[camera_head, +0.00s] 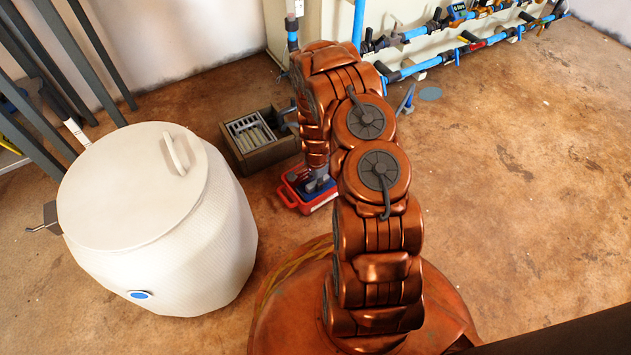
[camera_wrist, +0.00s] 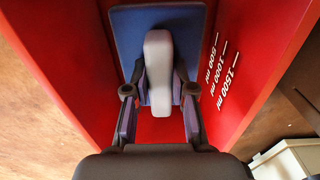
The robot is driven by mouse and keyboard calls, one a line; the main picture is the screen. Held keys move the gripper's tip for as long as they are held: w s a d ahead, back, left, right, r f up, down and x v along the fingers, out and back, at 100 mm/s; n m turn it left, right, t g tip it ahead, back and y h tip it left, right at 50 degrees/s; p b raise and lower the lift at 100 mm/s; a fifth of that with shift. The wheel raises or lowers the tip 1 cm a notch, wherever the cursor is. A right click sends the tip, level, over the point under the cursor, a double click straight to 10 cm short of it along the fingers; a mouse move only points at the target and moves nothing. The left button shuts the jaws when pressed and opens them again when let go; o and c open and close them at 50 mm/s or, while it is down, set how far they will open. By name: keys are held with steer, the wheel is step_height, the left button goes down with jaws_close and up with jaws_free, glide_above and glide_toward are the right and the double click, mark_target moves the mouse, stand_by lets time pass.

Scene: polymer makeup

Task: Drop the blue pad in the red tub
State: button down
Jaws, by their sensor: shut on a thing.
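The blue pad (camera_wrist: 130,42) shows in the wrist view, with a pale grey handle (camera_wrist: 157,55) standing along its middle. My gripper (camera_wrist: 158,88) is shut on this handle, one finger on each side. The pad is between the walls of the red tub (camera_wrist: 62,55). White volume marks show on the right wall. I cannot tell whether the pad touches the tub's floor. In the head view the red tub (camera_head: 293,198) stands on the floor below my gripper (camera_head: 317,180), and my arm hides part of it.
A dark open box (camera_head: 270,155) with a light rack inside stands just behind the tub. A large white lidded barrel (camera_head: 190,260) stands to the left. Blue pipes (camera_head: 415,68) run along the back wall. The brown floor at the right is clear.

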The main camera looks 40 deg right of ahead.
steer(key=c, duration=1)
jaws_free()
steer(key=shift+r, duration=0.1)
steer(key=s+a+r+n+p, duration=0.2)
steer(key=a+r+n+p, duration=0.15)
steer(key=r, duration=1.05)
steer(key=s+a+r+n+p, duration=0.15)
steer(key=a+r, duration=0.25)
steer(key=r, duration=1)
steer(key=s+a+r+n+g, duration=0.1)
steer(key=s+a+r+n, duration=0.3)
steer(key=s+r, duration=0.2)
steer(key=s+a+r+n+g, duration=0.1)
steer(key=s+a+r+n, duration=0.3)
steer(key=s+r, duration=0.3)
steer(key=s+a+r+n+g, duration=0.1)
steer(key=s+a+r+n, duration=0.3)
steer(key=s, duration=0.9)
steer(key=shift+a+r+n, duration=0.2)
steer(key=shift+a+r, duration=0.3)
steer(key=shift+r, duration=0.3)
steer(key=shift+a+r+n, duration=0.2)
steer(key=shift+a+r, duration=0.25)
steer(key=shift+r, duration=0.3)
